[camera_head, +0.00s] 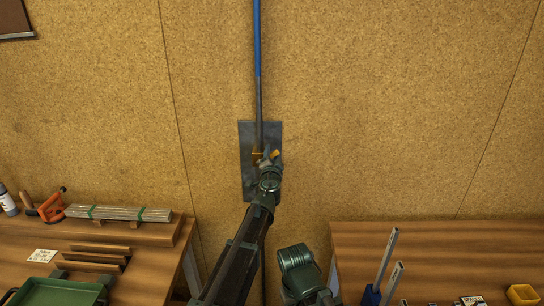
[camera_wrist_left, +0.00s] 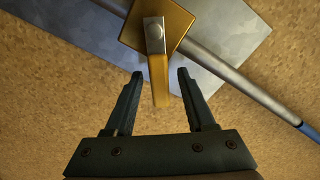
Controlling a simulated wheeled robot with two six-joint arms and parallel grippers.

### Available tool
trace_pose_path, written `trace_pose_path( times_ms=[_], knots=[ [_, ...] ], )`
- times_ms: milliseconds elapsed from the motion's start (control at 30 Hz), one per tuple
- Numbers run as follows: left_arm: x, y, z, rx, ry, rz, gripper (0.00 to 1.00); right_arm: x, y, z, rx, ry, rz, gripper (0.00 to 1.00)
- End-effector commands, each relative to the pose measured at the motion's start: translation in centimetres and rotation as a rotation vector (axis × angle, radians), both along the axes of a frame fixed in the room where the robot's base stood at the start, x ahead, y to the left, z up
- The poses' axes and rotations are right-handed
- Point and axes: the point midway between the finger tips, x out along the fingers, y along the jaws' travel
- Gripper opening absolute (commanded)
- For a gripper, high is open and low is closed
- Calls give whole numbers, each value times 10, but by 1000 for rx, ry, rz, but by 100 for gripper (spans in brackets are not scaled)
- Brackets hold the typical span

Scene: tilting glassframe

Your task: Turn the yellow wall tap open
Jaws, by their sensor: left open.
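The yellow wall tap (camera_head: 257,155) sits on a grey metal plate (camera_head: 247,180) on the wall, in line with a vertical pipe. In the left wrist view the tap has a square yellow body (camera_wrist_left: 181,28) and a yellow lever (camera_wrist_left: 160,90). My left gripper (camera_wrist_left: 160,74) is open there, with one finger on each side of the lever's free end and a visible gap on both sides. In the head view my left gripper (camera_head: 270,165) is in front of the plate and partly hides the tap. My right gripper does not show.
A pipe (camera_head: 257,50), blue above and grey below, runs down the cork-like wall. A left bench (camera_head: 150,255) holds metal strips (camera_head: 118,213), wood pieces and a green tray (camera_head: 58,292). A right bench (camera_head: 450,245) carries tools and a yellow bin (camera_head: 523,295). The wall around the plate is clear.

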Motion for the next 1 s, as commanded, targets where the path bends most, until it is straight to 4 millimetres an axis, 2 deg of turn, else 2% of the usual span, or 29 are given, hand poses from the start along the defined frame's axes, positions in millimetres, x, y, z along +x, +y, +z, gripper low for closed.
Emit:
trace_pose_path(
  times_ms=[267,467,800,1000],
  knots=[
    [-15,0,0,0,0,0,55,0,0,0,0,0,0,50],
    [-48,1,0,0,0,0,55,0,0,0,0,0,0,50],
    [-121,1,0,0,0,-1,55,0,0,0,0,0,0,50],
    [-139,0,0,0,0,0,55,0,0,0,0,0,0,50]
  ],
)
